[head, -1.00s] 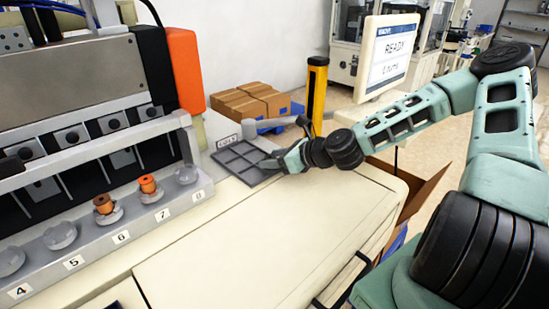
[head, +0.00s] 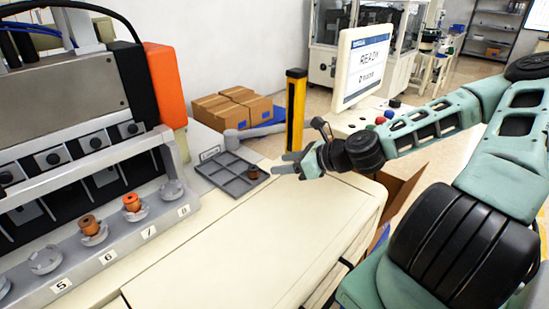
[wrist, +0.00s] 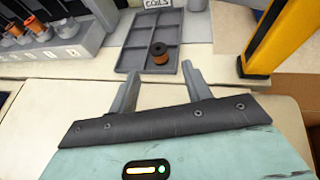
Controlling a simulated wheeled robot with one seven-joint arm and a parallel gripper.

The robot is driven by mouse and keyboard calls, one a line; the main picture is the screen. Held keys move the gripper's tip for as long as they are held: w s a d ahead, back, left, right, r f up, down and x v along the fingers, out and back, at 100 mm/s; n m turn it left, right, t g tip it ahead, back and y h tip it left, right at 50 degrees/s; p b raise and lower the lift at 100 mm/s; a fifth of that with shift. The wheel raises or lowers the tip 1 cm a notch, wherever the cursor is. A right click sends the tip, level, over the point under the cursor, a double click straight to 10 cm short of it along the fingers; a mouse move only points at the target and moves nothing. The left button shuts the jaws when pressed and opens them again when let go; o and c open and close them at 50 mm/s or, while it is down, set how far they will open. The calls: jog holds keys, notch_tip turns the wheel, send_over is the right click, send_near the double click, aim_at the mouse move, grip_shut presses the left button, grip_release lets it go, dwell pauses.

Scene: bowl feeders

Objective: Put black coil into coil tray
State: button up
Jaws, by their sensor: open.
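The coil tray (head: 226,180) is a grey, divided tray on the cream worktop, and it also shows in the wrist view (wrist: 133,58). A coil with a black top flange and a brown-copper winding (wrist: 160,58) stands upright in a near-right compartment of it. The same coil looks small and dark in the head view (head: 252,172). My gripper (head: 284,163) is open and empty, just to the right of the tray and apart from the coil. In the wrist view its two fingers (wrist: 160,74) point towards the tray, with the coil beyond their tips.
Two orange-brown coils stand on the numbered feeder holders, a darker one (head: 88,225) and a brighter one (head: 131,202). A yellow post (head: 295,110) and a screen reading READY (head: 365,65) stand behind the tray. The worktop (head: 240,240) in front is clear.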

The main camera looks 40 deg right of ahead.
jog(key=p, duration=0.1)
jog(key=s+r+p, duration=0.1)
jog(key=p, duration=0.1)
jog(key=shift+d+r+p, duration=0.15)
jog(key=shift+d+p, duration=0.15)
jog(key=shift+d, duration=0.05)
jog(key=s+p, duration=0.1)
jog(key=p, duration=0.2)
